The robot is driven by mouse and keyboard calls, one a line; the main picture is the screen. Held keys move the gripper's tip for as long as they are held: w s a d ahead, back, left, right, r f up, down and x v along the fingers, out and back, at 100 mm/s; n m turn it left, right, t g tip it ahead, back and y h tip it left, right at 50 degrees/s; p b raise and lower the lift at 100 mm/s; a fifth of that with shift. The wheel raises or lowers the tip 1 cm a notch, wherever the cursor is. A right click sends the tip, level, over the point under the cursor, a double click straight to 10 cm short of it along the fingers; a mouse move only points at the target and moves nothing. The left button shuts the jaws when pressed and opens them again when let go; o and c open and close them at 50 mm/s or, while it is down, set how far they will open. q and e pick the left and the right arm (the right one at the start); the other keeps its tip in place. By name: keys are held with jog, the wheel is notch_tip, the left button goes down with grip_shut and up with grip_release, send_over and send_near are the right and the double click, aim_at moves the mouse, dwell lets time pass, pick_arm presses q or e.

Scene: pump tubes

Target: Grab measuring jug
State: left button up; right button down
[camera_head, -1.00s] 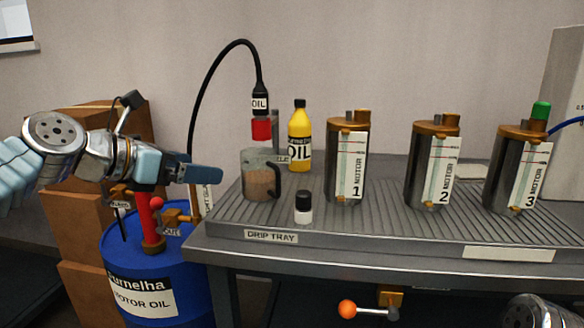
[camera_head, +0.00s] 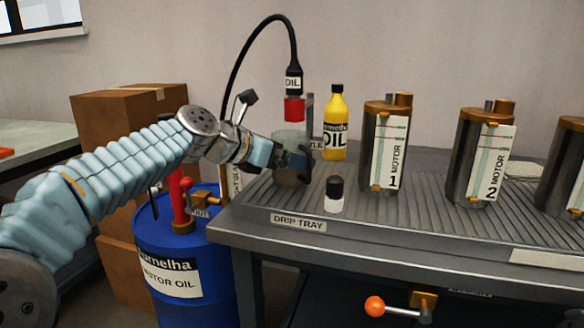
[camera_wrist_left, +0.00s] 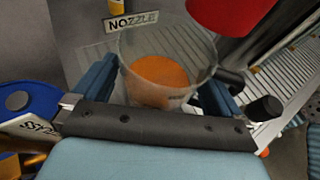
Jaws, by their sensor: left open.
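The measuring jug (camera_head: 291,177), clear with brown liquid in it, stands on the drip tray under the red nozzle. My left gripper (camera_head: 288,157) reaches it from the left and hides its middle. In the left wrist view the jug (camera_wrist_left: 165,78) stands between the two spread fingers of my open left gripper (camera_wrist_left: 158,90), one on each side. I cannot tell whether either finger touches it. The jug's dark handle shows beside the right finger in the wrist view. My right gripper is not in view.
The red nozzle (camera_head: 294,109) hangs close above the jug. A small black-capped bottle (camera_head: 334,196) stands in front right, a yellow oil bottle (camera_head: 334,128) behind. Motor canisters (camera_head: 386,150) stand farther right. A blue barrel (camera_head: 185,250) with a red pump stands below my left arm.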

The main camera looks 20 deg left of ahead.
pick_arm(q)
jog(key=shift+w+d+f, duration=0.2)
jog(key=shift+w+d, duration=0.05)
jog(key=shift+w, duration=0.15)
jog(key=shift+c, duration=0.2)
jog(key=shift+r, duration=0.1)
jog(key=c, duration=0.9)
